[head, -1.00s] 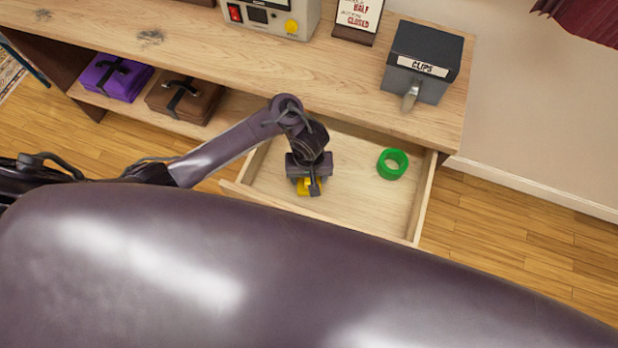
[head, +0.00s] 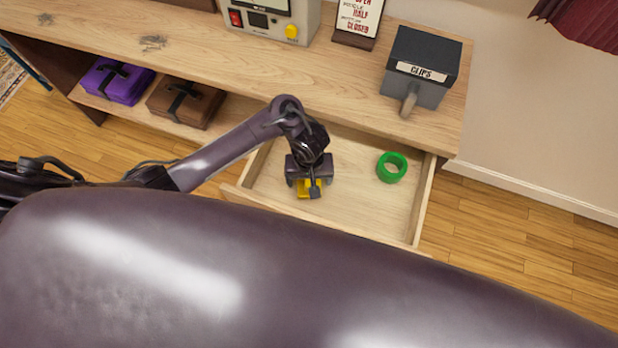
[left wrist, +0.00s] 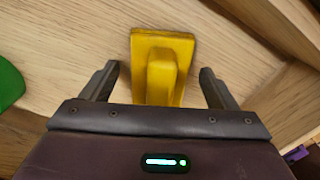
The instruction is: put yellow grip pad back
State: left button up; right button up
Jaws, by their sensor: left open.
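The yellow grip pad (left wrist: 178,50) lies on the floor of the open drawer (head: 350,205), its raised handle showing in the left wrist view. In the head view the yellow pad (head: 304,189) is partly covered by my left gripper (head: 308,190). My left gripper (left wrist: 160,85) is open. Its two fingers stand on either side of the pad, with a gap on both sides. My right gripper is not in view.
A green ring (head: 391,167) lies in the drawer to the right of my gripper. The drawer walls enclose the space. A grey box labelled CLIPS (head: 423,68) stands on the wooden bench top (head: 290,65). Purple (head: 116,82) and brown (head: 185,103) bundles sit on the shelf below.

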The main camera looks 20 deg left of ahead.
pick_arm(q)
notch_tip(320, 180, up, 10)
jog(key=p, duration=0.7)
jog(key=shift+p, duration=0.3)
jog(key=shift+r+p, duration=0.5)
